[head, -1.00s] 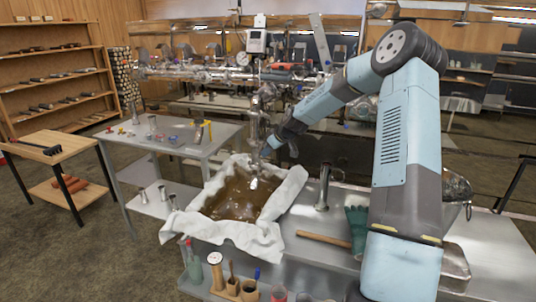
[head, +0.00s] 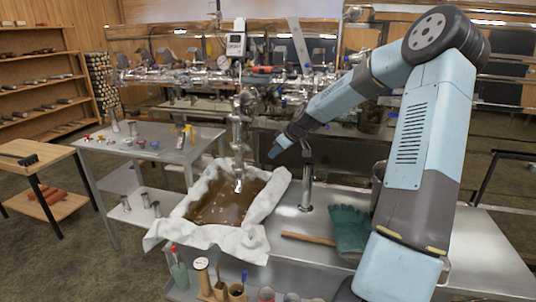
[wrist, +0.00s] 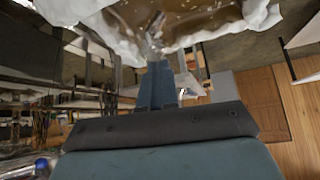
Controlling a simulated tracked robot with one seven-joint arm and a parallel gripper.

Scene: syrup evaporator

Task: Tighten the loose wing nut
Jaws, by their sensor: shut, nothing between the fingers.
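A vertical metal pipe with clamped fittings (head: 240,125) hangs from the equipment, its lower end over a cloth-lined pan. I cannot make out a wing nut on it; it is too small or hidden at this size. My gripper (head: 274,153) is to the right of the pipe in the head view, pointing down and left, apart from it in the picture. In the wrist view my gripper (wrist: 160,70) has its blue fingers together with nothing between them. A shiny metal piece (wrist: 155,35) shows just beyond the fingertips, but I cannot tell the distance.
The pan's white cloth (head: 262,215) drapes over its edges, with brown liquid inside. A metal post (head: 306,185), a wooden-handled tool (head: 308,239) and a green glove (head: 349,228) are right of it. A side table (head: 150,148) with small parts stands left.

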